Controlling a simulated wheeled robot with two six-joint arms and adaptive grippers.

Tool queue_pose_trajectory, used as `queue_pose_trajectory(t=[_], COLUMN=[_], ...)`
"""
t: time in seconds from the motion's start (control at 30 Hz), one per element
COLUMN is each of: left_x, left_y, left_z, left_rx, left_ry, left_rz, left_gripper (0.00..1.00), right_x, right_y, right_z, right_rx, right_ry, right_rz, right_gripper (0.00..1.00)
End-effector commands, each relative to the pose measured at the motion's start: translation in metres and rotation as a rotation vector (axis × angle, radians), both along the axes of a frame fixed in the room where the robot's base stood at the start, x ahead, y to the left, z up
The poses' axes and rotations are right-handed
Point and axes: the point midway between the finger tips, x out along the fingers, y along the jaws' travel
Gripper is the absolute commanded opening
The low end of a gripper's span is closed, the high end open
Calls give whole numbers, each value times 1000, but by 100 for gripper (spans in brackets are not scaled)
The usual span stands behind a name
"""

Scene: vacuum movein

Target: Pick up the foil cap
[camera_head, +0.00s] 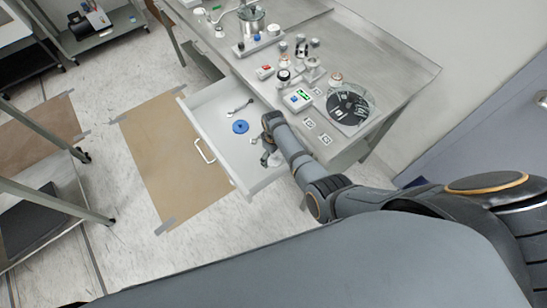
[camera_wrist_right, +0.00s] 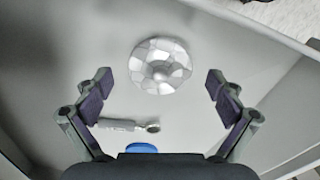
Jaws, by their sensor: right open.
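The foil cap (camera_wrist_right: 160,65) is a round, faceted silver piece with a raised middle. It lies on the floor of the open white drawer (camera_head: 208,118). My right gripper (camera_wrist_right: 158,88) is open and empty above the drawer floor, its fingertips spread wider than the cap. In the wrist view the cap shows just beyond the fingertips, between their lines, and nothing touches it. In the head view my right gripper (camera_head: 267,153) reaches down into the drawer's right part and largely hides the cap. My left gripper is not in view.
A blue disc (camera_head: 240,126) and a small metal tool (camera_head: 240,107) lie in the drawer, left of the gripper. The drawer's walls stand close around.

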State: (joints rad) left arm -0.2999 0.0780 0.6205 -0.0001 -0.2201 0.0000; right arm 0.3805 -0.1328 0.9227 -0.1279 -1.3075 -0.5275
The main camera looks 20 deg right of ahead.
Motion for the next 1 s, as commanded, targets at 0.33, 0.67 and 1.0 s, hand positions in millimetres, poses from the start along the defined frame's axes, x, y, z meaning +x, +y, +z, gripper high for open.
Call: queue_pose_trajectory(t=[0.33, 0.67, 1.0], left_x=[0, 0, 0], left_y=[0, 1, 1], left_z=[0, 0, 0], left_rx=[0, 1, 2], left_ry=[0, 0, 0], left_rz=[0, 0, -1], left_gripper=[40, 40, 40], right_x=[0, -2, -4], right_y=[0, 0, 0], right_z=[0, -1, -3], right_rx=[1, 0, -1], right_ry=[1, 4, 8], right_rz=[0, 0, 1], right_gripper=[44, 3, 2])
